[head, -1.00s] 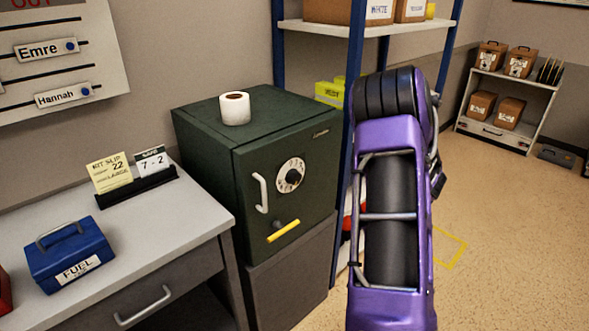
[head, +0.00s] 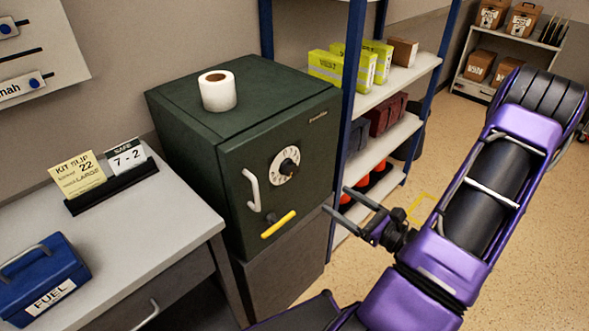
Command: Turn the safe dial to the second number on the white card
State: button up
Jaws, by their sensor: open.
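The dark green safe (head: 205,125) stands on a grey cabinet in the middle of the head view. Its white dial with a black knob (head: 285,165) is on the front door. A silver handle (head: 251,190) is left of the dial, and a yellow lever (head: 278,224) is below. The white card (head: 126,155), headed SAFE, reads "7 - 2" and stands in a black holder on the desk. My gripper (head: 335,203) is open and empty, in front of the safe, to the right of and lower than the dial. The dial's small numbers are not readable.
A yellow kit slip (head: 78,176) stands beside the card. A blue FUEL box (head: 40,280) sits on the grey desk (head: 150,230). A white paper roll (head: 218,91) stands on the safe. A blue-framed shelf (head: 351,100) rises close right of the safe. Floor at right is open.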

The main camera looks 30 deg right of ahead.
aim_at(293, 171)
jog(key=x, duration=1.5)
jog(key=shift+w+a+f, duration=0.1)
jog(key=shift+w+a, duration=0.05)
jog(key=shift+w, duration=0.15)
grip_shut()
